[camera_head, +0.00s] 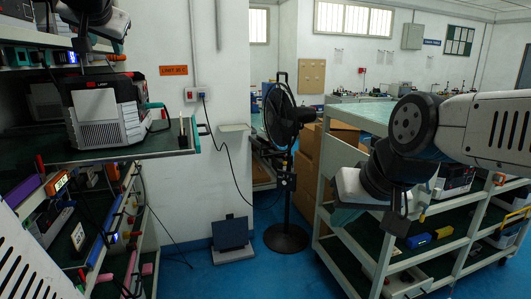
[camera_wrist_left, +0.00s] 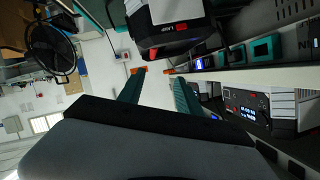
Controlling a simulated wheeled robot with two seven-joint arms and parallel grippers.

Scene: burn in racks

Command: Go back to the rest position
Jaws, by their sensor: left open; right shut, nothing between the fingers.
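My left gripper (camera_head: 82,50) is open at the upper left of the head view, just above a grey and black device (camera_head: 100,118) on a rack shelf. In the left wrist view my two left fingers (camera_wrist_left: 158,95) are spread with nothing between them, and the device (camera_wrist_left: 175,22) shows beyond them at the top. My right gripper (camera_head: 395,222) is at the right of the head view, pointing down in front of a white cart. It is shut and holds nothing; its fingertips are small and dark there.
The left rack (camera_head: 130,152) holds several devices on its shelves. A black fan (camera_head: 284,120) stands on the blue floor between the rack and the white cart (camera_head: 345,262). Boxes (camera_head: 308,150) are behind the fan. Floor between rack and cart is partly clear.

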